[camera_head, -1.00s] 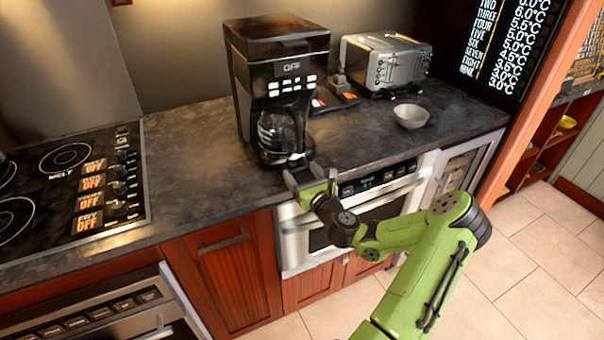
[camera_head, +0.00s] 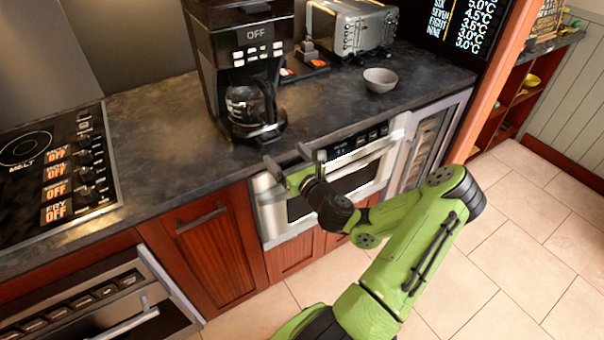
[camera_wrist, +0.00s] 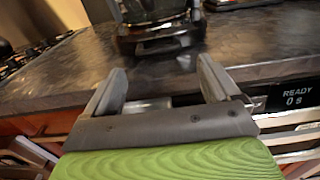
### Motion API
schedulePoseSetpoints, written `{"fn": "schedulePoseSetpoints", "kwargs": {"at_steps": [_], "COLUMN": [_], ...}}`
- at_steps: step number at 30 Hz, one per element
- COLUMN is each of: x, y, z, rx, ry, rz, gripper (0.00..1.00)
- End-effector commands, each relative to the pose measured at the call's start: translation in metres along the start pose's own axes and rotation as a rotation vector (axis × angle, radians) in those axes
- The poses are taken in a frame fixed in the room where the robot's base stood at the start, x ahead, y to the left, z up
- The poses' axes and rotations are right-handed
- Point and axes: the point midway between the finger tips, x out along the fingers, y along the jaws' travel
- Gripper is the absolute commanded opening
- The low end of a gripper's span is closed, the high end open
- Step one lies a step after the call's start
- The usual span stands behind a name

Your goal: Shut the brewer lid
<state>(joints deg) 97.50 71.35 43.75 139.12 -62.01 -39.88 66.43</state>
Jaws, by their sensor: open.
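The black coffee brewer (camera_head: 245,65) stands on the dark counter, its display reading OFF and a glass carafe (camera_head: 250,106) in its bay. Its top is cut off by the upper edge of the head view, so I cannot tell how the lid stands. In the wrist view, the brewer's base (camera_wrist: 158,36) shows beyond the fingers. My gripper (camera_head: 285,162) is open and empty, in front of the counter edge, below and apart from the brewer. Its two fingers also show spread in the wrist view (camera_wrist: 160,85).
The dark counter (camera_head: 170,130) is clear left of the brewer. A silver toaster (camera_head: 352,28) and a grey bowl (camera_head: 380,80) stand to the right. A stove (camera_head: 55,165) is at the left. The built-in microwave drawer (camera_head: 340,175) lies under the counter, close to my gripper.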

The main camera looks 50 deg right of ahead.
Motion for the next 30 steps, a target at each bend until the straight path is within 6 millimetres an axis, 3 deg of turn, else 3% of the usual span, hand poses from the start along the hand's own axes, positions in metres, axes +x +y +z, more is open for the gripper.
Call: {"fn": "schedulePoseSetpoints", "kwargs": {"at_steps": [3, 14, 22, 30], "x": [-0.035, -0.056, -0.099, -0.108], "y": [-0.001, -0.001, -0.002, 0.000], "z": [-0.001, 0.009, 0.005, 0.000], "rx": [0.010, 0.009, 0.000, -0.002], "ry": [0.001, -0.006, 0.000, 0.000], "rz": [-0.005, -0.007, -0.006, -0.001], "gripper": [0.89, 0.89, 0.89, 0.89]}}
